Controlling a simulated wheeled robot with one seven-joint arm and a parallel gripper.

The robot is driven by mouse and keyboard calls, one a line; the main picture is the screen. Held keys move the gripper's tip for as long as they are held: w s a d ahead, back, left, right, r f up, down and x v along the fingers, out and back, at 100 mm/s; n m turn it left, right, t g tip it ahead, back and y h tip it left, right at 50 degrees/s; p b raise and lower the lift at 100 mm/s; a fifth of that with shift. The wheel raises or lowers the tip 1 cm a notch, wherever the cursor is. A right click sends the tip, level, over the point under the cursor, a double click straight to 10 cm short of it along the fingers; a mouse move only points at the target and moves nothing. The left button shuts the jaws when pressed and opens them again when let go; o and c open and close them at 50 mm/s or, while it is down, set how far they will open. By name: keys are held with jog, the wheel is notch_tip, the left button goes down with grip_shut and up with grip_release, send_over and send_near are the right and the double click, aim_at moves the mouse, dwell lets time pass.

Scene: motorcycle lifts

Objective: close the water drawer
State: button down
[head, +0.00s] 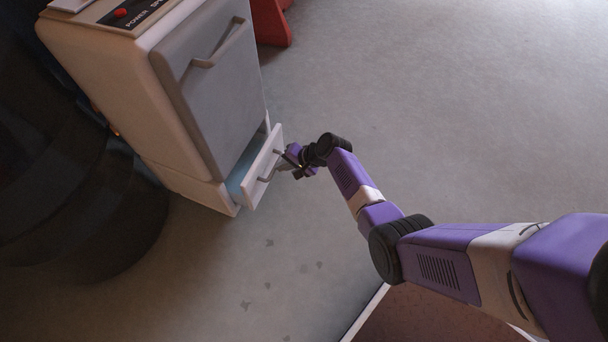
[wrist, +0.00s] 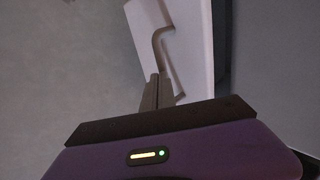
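The water drawer (head: 264,165) is a white-fronted drawer low on the cream machine, pulled partly out, with a pale blue inside. Its front also shows in the wrist view (wrist: 190,45), tilted there. A bent grey handle (head: 267,170) is on its front, and it also shows in the wrist view (wrist: 157,45). My gripper (head: 280,167) is at the handle, in front of the drawer. In the wrist view its two fingers (wrist: 158,76) are together, with their tips at the handle bar. I cannot tell whether the bar is pinched between them.
The cream machine (head: 110,85) has a larger grey door (head: 215,85) with its own handle above the drawer. A dark tyre-like shape (head: 90,220) stands at the left. A red object (head: 270,22) is behind the machine. The grey floor (head: 430,100) to the right is clear.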

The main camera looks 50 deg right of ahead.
aim_at(265, 160)
jog(key=w, duration=0.1)
jog(key=w+a+b, duration=0.1)
jog(key=w, duration=0.1)
jog(key=w+a, duration=0.1)
jog(key=w, duration=0.1)
jog(key=shift+w+f+b, duration=0.1)
jog(key=shift+w+b, duration=0.1)
jog(key=shift+b, duration=0.1)
jog(key=shift+w, duration=0.3)
